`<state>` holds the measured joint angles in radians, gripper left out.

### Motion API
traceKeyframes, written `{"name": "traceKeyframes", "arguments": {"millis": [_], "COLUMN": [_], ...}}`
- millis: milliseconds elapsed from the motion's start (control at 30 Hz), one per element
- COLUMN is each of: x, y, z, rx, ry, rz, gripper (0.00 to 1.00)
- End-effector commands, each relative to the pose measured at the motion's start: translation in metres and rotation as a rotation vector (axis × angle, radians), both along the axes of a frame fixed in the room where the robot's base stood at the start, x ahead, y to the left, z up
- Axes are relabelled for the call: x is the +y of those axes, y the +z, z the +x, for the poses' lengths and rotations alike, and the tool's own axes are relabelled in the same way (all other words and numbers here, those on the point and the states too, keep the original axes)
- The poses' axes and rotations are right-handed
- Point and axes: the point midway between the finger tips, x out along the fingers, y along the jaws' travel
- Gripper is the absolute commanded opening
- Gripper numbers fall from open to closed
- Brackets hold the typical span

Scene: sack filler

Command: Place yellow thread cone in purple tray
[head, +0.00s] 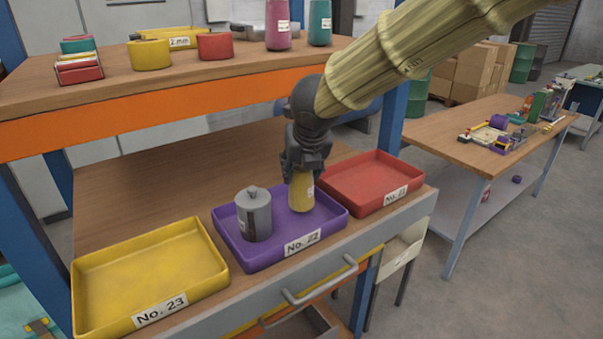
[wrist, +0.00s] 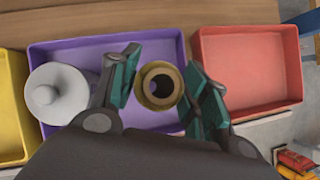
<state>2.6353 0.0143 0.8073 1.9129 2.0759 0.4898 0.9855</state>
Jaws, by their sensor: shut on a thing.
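The yellow thread cone (head: 301,193) is upright between the fingers of my gripper (head: 304,168), over the right part of the purple tray (head: 240,251). In the wrist view my gripper (wrist: 163,88) is shut on the cone (wrist: 161,85), whose open round top shows. The purple tray (wrist: 110,47) lies below it in that view. I cannot tell whether the cone's base touches the tray floor. The gripper hides the cone's upper part in the head view.
A grey lidded canister (head: 254,215) stands in the purple tray's left part. An empty yellow tray (head: 150,275) is at left and an empty red tray (head: 372,180) at right. An upper shelf (head: 150,90) holds tape rolls and two other cones.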

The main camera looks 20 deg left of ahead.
Motion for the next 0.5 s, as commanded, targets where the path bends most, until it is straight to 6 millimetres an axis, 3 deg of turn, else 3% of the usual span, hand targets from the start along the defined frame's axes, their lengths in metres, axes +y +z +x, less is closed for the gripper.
{"name": "traceKeyframes", "arguments": {"millis": [233,500], "x": [0.000,0.000], "y": [-0.019,-0.022], "z": [0.000,0.000], "rx": [0.000,0.000], "ry": [0.000,0.000], "rz": [-0.002,0.000], "gripper": [0.06,0.06]}}
